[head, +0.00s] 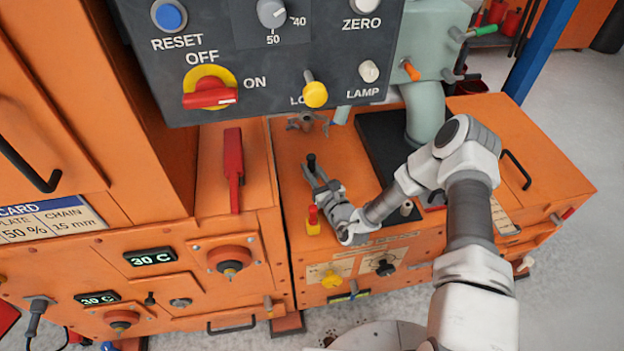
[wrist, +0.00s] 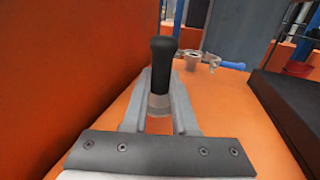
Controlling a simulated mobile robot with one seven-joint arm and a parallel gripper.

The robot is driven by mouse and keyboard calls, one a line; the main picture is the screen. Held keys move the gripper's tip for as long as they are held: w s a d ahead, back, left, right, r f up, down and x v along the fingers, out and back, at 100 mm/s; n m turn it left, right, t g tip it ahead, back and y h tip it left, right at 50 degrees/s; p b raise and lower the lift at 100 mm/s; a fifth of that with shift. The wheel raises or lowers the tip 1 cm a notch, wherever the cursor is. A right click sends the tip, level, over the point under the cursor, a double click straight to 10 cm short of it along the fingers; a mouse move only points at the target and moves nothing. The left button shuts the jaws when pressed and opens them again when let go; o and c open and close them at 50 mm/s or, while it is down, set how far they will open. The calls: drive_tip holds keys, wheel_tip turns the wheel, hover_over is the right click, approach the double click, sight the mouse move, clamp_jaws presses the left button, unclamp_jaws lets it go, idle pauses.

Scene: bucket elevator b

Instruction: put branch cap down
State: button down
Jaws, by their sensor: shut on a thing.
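My gripper (head: 314,172) is low over the orange top (head: 285,150), its fingers pointing away toward the back. It is shut on a small upright piece, which I take to be the branch cap (head: 311,160). In the wrist view the cap (wrist: 161,65) has a black grip above a pale metal collar. The collar sits between the two grey fingers (wrist: 158,105). Whether the cap's underside touches the orange top is hidden.
A grey metal fitting (head: 307,122) stands behind the gripper. A black mat (head: 380,135) with a grey-green pipe (head: 424,115) lies to the right. A red-and-yellow piece (head: 313,222) stands near the front edge. An orange wall (wrist: 60,70) rises close on the left.

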drive_tip(key=shift+f+b, duration=0.7)
drive_tip(key=shift+f, duration=1.1)
drive_tip(key=shift+f, duration=0.15)
drive_tip(key=c, duration=0.7)
unclamp_jaws()
drive_tip(key=shift+r, duration=0.2)
drive_tip(key=p+v, duration=0.3)
drive_tip(key=v, duration=0.9)
drive_tip(key=shift+f, duration=0.15)
